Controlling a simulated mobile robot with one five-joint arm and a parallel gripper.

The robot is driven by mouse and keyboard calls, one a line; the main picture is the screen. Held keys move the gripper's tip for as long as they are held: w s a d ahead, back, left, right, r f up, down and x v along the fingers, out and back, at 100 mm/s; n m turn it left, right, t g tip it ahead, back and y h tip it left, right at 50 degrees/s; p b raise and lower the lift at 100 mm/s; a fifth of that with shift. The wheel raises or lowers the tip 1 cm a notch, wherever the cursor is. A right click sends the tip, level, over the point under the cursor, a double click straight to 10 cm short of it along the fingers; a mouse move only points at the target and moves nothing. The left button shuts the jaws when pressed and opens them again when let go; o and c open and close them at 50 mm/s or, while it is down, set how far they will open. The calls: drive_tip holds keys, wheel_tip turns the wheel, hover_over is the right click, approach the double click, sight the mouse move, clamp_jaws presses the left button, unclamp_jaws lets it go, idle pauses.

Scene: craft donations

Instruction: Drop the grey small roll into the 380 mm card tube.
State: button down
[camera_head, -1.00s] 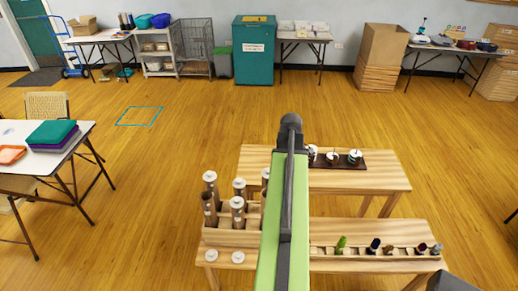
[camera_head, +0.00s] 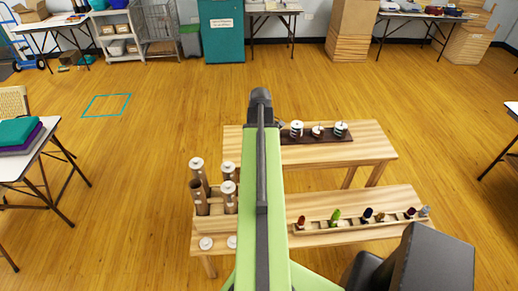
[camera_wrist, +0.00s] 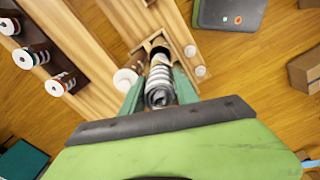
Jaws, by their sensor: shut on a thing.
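My gripper (camera_wrist: 158,92) has teal fingers on both sides of a grey roll with dark spiral bands (camera_wrist: 160,78), and is shut on it. Beyond the roll in the wrist view is a square wooden holder (camera_wrist: 139,48); the roll hides part of its opening. In the head view my arm hides the gripper and roll. No length marking can be read, so I cannot tell which is 380 mm.
A slotted rack (camera_head: 350,225) with several small coloured rolls lies right on the front bench (camera_head: 385,203). White spools on a dark base (camera_head: 318,137) stand on the rear bench (camera_head: 365,146). White discs (camera_head: 206,243) lie before the tubes.

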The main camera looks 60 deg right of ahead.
wheel_tip(320, 180, down, 5)
drive_tip(key=b, duration=0.4)
drive_tip(key=shift+s, duration=0.1)
drive_tip(key=c, duration=0.8)
unclamp_jaws()
drive_tip(key=shift+c, duration=0.2)
wheel_tip(320, 180, up, 18)
drive_tip(key=p, duration=1.7)
drive_tip(key=shift+f, duration=0.25)
